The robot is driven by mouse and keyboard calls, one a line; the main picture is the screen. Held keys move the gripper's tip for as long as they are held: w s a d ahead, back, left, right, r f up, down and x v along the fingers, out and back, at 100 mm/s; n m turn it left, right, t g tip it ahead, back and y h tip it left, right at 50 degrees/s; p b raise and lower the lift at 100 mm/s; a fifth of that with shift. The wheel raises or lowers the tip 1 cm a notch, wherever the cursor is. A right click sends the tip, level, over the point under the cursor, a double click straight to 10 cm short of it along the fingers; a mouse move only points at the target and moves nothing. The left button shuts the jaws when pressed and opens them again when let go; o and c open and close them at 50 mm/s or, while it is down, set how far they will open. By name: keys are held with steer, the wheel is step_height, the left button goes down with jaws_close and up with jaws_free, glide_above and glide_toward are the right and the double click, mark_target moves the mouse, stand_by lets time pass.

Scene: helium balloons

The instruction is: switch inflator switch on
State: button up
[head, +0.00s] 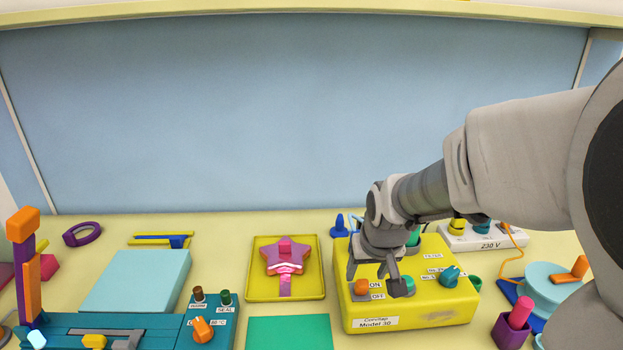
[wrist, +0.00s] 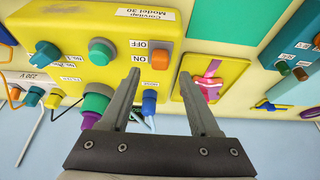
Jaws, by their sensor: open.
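The inflator is a yellow box (head: 440,308) labelled Model 30, on the table right of centre. Its switch (head: 362,286) is an orange block near the front left, with ON and OFF labels beside it. In the wrist view the orange switch (wrist: 158,52) lies just beyond the fingertips, roughly in line with the gap between them. I cannot tell which way it is set. My gripper (head: 376,284) points down over the left part of the box, open and empty. It also shows in the wrist view (wrist: 160,80). Contact with the switch cannot be made out.
A teal button (head: 408,285) sits right of the switch, and a teal knob (head: 450,276) farther right. A yellow tray (head: 253,291) with a pink star balloon lies left of the box. A white power strip (head: 485,240) stands behind right. A green mat (head: 290,333) lies in front left.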

mark_target(363, 281)
steer(key=shift+x, duration=2.6)
steer(key=shift+c, duration=0.3)
jaws_close()
